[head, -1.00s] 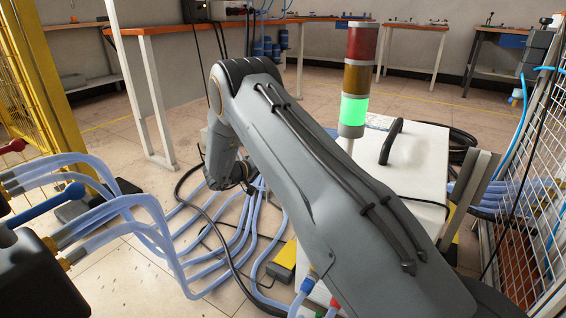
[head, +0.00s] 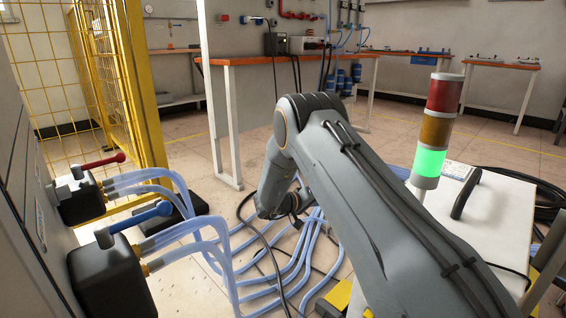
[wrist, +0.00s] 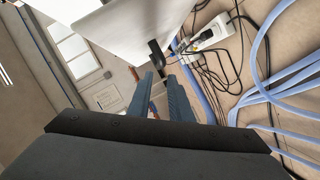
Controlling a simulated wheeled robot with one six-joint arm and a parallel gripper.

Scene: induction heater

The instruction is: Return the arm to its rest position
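My arm reaches from the bottom right of the head view up to its elbow, then bends down above the hoses on the floor. In the head view I cannot make out the gripper's fingers. In the wrist view my gripper (wrist: 160,78) shows two blue-grey fingers with a gap between them. It is open, and I see nothing held. Beyond the fingertips are a white cabinet (wrist: 125,28) and its black handle (wrist: 156,52); I cannot tell the distance. The cabinet's white top (head: 500,215) is right of my arm in the head view.
A signal tower (head: 438,125) lit green stands close right of my arm. Light-blue hoses (head: 305,250) and black cables cover the floor below. At left are valves with a red handle (head: 102,161) and a blue handle (head: 140,217), and a yellow mesh fence (head: 135,90).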

